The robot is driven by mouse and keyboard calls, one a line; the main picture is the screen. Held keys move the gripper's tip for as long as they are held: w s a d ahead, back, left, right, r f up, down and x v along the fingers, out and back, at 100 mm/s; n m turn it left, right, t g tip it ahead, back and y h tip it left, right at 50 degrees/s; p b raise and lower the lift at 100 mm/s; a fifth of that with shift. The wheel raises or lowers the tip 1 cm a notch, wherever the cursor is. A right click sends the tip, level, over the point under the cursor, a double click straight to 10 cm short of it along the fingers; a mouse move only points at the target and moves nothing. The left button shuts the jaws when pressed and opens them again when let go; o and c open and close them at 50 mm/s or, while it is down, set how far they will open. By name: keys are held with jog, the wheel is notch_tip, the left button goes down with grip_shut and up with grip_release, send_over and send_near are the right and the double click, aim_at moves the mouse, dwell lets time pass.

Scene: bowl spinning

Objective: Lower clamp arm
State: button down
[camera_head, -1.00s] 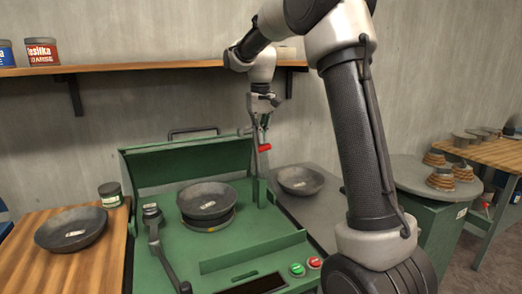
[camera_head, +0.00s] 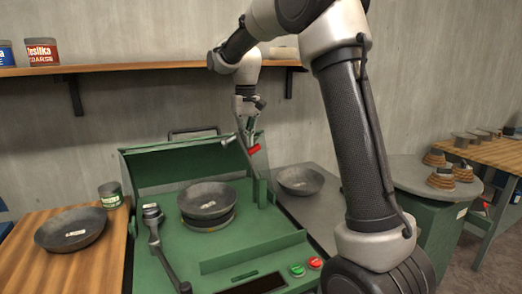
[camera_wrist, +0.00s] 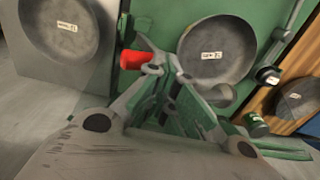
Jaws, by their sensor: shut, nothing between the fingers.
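The clamp arm (camera_head: 245,158) is a grey bar with a red handle (camera_head: 254,149). It rises from the rear right of the green machine (camera_head: 165,262) and leans left, its upper end raised above the bowl. A dark bowl (camera_head: 207,198) sits on the round support in the machine. My gripper (camera_head: 242,127) is shut and empty at the clamp arm's upper part; I cannot tell whether it touches. In the wrist view, the red handle (camera_wrist: 132,60) shows just left of my fingertips (camera_wrist: 166,72), and the machine's bowl (camera_wrist: 216,52) lies beyond them.
Another grey lever (camera_head: 158,243) stands at the machine's left. Loose bowls rest on the wooden table (camera_head: 72,230) and the grey side surface (camera_head: 300,180). Green and red buttons (camera_head: 298,270) are at the front. A wall shelf (camera_head: 150,66) runs behind my arm.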

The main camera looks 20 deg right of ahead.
jog(key=a+f, duration=0.5)
jog(key=a, duration=0.3)
jog(key=shift+a, duration=0.25)
dwell(0.9)
notch_tip(320, 180, up, 12)
dwell(0.9)
dwell(0.4)
